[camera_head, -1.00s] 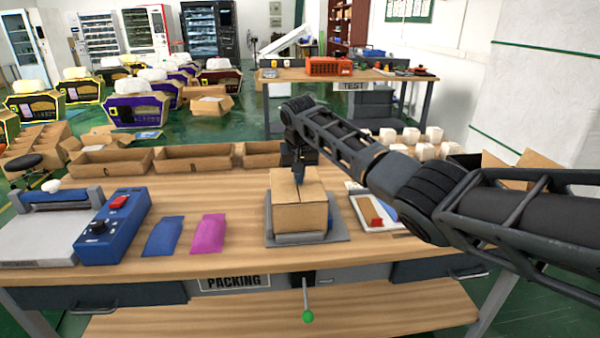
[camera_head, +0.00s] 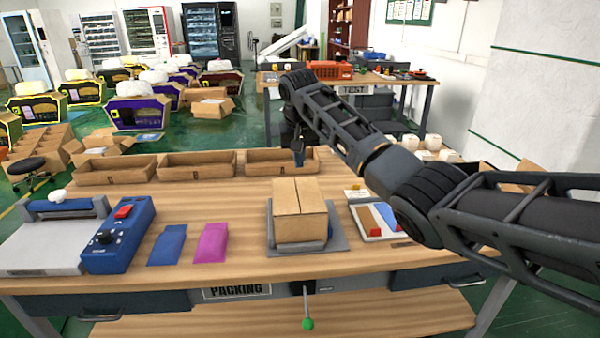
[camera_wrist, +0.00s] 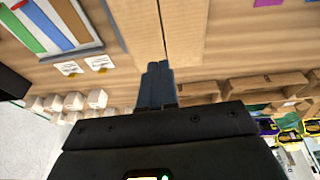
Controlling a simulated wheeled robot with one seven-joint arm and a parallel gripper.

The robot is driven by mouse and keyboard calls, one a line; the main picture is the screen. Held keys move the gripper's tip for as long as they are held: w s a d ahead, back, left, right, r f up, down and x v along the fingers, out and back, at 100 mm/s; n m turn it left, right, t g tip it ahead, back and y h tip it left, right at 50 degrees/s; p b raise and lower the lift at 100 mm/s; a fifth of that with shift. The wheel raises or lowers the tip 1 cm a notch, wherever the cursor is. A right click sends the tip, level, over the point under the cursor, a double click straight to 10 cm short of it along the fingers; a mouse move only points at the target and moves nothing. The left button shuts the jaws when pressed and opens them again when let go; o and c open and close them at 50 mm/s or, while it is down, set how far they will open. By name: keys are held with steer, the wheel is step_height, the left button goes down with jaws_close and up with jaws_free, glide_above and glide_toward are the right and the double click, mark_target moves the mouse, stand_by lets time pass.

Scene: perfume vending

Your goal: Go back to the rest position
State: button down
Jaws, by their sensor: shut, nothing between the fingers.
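My gripper (camera_head: 298,158) is shut and empty. In the head view it hangs above and behind the closed cardboard box (camera_head: 300,222), apart from it, in front of the rear bins. The box stands on a grey platform (camera_head: 345,243) on the wooden packing table (camera_head: 200,262). In the wrist view my shut fingers (camera_wrist: 158,72) point toward the box top (camera_wrist: 185,25), whose centre seam shows.
A blue pouch (camera_head: 168,245) and a pink pouch (camera_head: 211,243) lie left of the box. A blue-and-grey machine (camera_head: 118,238) stands at the left. A tray with coloured pieces (camera_head: 377,220) is right of the box. Bins (camera_head: 197,166) line the rear edge.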

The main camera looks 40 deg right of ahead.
steer(key=shift+v, duration=2.35)
